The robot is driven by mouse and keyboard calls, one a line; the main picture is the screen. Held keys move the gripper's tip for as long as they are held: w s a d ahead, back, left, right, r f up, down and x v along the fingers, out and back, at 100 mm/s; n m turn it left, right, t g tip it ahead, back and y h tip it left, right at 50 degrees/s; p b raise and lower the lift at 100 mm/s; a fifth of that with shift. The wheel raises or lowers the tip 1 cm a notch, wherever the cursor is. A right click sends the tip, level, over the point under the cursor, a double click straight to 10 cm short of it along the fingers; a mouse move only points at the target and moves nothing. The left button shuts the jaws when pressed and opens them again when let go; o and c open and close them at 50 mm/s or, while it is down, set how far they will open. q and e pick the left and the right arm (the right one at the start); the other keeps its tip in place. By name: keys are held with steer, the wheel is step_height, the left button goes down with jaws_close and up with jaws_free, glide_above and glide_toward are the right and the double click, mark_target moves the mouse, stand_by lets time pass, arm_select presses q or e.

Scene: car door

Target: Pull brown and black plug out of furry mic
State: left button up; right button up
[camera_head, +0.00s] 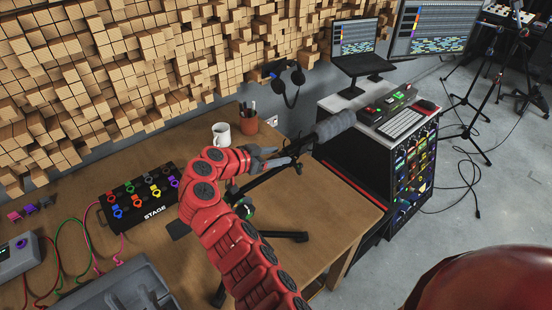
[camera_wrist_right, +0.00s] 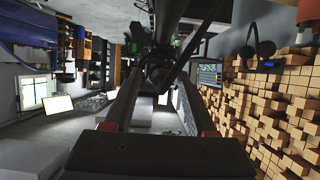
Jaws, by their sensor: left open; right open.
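The furry mic (camera_head: 336,126) is a grey fuzzy cylinder on a black boom stand (camera_head: 292,237), at the right side of the wooden desk. My right gripper (camera_head: 288,160) is at the mic's near end, pointing right toward it. In the right wrist view its two long fingers (camera_wrist_right: 158,92) are apart, with a dark round end (camera_wrist_right: 159,73) between and beyond them. Contact cannot be told. The brown and black plug cannot be made out clearly; it is dark or hidden by the gripper and stand. My left gripper is not in view.
A white mug (camera_head: 221,134) and a brown pen cup (camera_head: 248,122) stand behind my right gripper. A pedalboard (camera_head: 146,196) lies to the left. A rack cabinet (camera_head: 408,185) stands to the right.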

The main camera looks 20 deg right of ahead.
steer(key=shift+b, duration=0.4)
stand_by(0.5)
steer(key=shift+b, duration=0.35)
jaws_close()
stand_by(1.5)
steer(key=shift+s+a+b, duration=0.25)
steer(key=shift+s+a, duration=0.1)
steer(key=shift+a, duration=0.6)
steer(key=shift+s+a+b, duration=0.25)
steer(key=shift+s+a, duration=0.05)
steer(key=shift+a, duration=0.65)
steer(key=shift+s+a+b, duration=0.25)
steer(key=shift+s+a, duration=0.1)
steer(key=shift+a, duration=0.6)
